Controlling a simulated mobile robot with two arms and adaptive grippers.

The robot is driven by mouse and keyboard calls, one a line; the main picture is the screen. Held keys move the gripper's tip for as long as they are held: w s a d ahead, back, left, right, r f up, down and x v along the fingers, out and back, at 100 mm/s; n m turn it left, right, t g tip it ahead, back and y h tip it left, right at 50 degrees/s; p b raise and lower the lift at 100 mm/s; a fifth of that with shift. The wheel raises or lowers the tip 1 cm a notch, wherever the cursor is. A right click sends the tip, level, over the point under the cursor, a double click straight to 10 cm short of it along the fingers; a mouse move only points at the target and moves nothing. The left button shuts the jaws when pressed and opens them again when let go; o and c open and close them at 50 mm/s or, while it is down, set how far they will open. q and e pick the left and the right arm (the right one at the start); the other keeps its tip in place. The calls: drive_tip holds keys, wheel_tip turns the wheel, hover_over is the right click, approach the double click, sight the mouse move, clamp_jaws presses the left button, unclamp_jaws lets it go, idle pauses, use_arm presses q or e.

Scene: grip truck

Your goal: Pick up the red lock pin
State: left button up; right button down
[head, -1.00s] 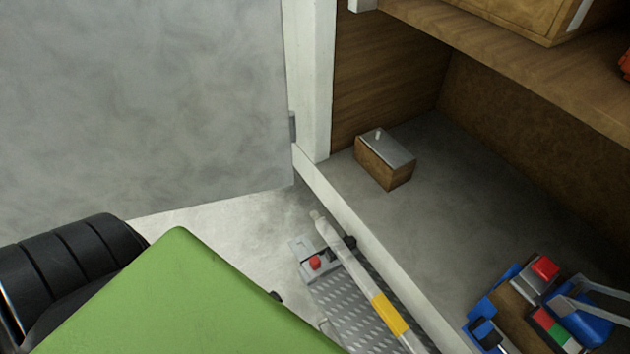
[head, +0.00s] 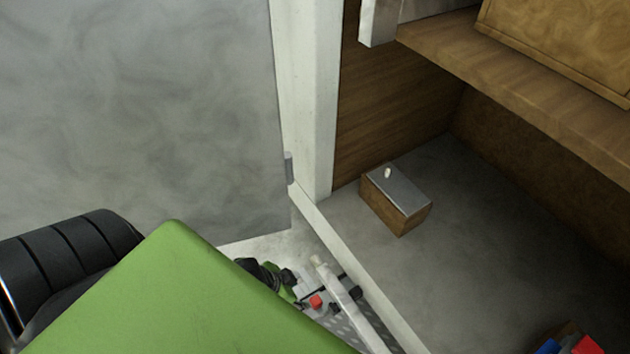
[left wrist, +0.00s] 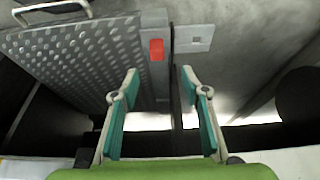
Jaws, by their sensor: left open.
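The red lock pin (head: 316,301) is a small red block on a grey metal fitting, at the end of a grey treadplate step (head: 345,325). In the left wrist view, the red pin (left wrist: 156,50) is just beyond and between my fingertips, at the treadplate's edge. My left gripper (left wrist: 159,75) is open and empty, its two teal-padded fingers apart on either side of the line to the pin. In the head view, the left gripper (head: 288,285) is mostly hidden behind my green arm, close to the left of the pin. My right gripper is out of view.
A pale bar (head: 350,300) runs beside the pin along the treadplate. A wooden box with a metal lid (head: 397,200) sits on the compartment floor under a wooden shelf (head: 520,80). A grey door panel (head: 150,110) stands open at left. Blue and red items (head: 575,345) show at lower right.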

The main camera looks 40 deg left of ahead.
use_arm(q)
hover_over(314, 301)
drive_tip(key=s+a, duration=0.1)
drive_tip(key=s, duration=0.1)
wheel_tip(314, 301, down, 6)
drive_tip(key=shift+s+f+b, duration=0.1)
drive_tip(key=shift+f+b, duration=0.1)
drive_tip(key=shift+b, duration=0.15)
drive_tip(key=shift+x, duration=2.7)
drive_tip(key=shift+d+r, duration=0.1)
drive_tip(key=shift+d, duration=0.05)
clamp_jaws()
